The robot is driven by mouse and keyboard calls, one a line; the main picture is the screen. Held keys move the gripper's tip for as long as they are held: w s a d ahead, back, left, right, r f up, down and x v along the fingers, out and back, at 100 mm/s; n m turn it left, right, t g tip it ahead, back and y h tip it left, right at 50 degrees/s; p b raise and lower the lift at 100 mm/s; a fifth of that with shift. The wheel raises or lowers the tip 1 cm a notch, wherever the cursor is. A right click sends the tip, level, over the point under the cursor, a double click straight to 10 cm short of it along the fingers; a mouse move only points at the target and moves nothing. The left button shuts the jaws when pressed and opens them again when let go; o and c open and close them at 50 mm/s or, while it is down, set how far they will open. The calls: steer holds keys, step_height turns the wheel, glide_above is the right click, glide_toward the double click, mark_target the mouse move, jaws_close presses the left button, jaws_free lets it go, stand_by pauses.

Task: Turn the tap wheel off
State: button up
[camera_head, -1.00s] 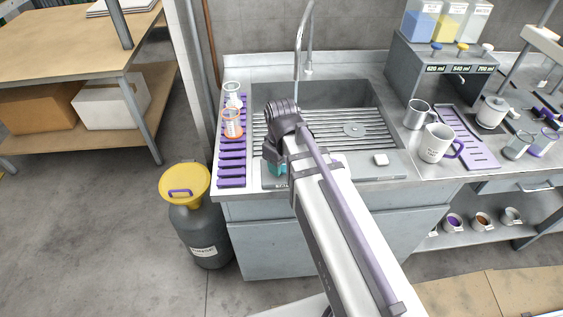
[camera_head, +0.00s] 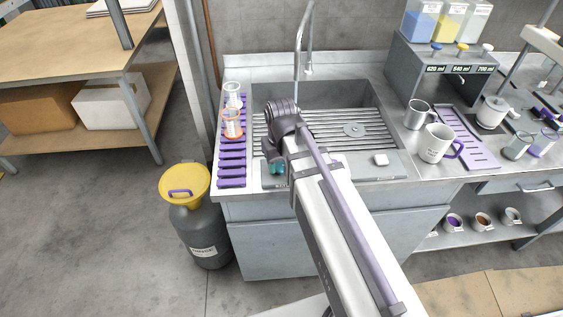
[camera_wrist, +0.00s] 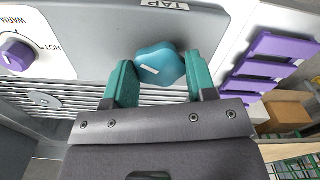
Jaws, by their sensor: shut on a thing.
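The teal, lobed tap wheel (camera_wrist: 160,64) is on the grey sink front, below a "TAP" label, in the wrist view. My gripper (camera_wrist: 160,76) has its two green fingers on either side of the wheel and is shut on it. A pale mark shows on the wheel's face. In the head view, my arm and wrist hide most of the wheel, with a teal bit (camera_head: 277,169) showing beside my wrist. The metal faucet (camera_head: 299,45) arches over the sink (camera_head: 350,95). A thin, pale bluish streak shows below its spout.
A purple temperature knob (camera_wrist: 16,54) marked "WARM" and "HOT" sits beside the wheel. A purple rack (camera_head: 231,168) with cups stands left of the sink. Mugs (camera_head: 436,143) stand on the right counter. A yellow-topped canister (camera_head: 197,220) stands on the floor at left.

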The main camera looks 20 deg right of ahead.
mark_target(282, 165)
steer(key=m, duration=1.2)
stand_by(0.6)
steer(key=o, duration=0.9)
steer(key=shift+r, duration=0.1)
step_height(282, 165, up, 11)
steer(key=p, duration=1.1)
steer(key=shift+f, duration=0.2)
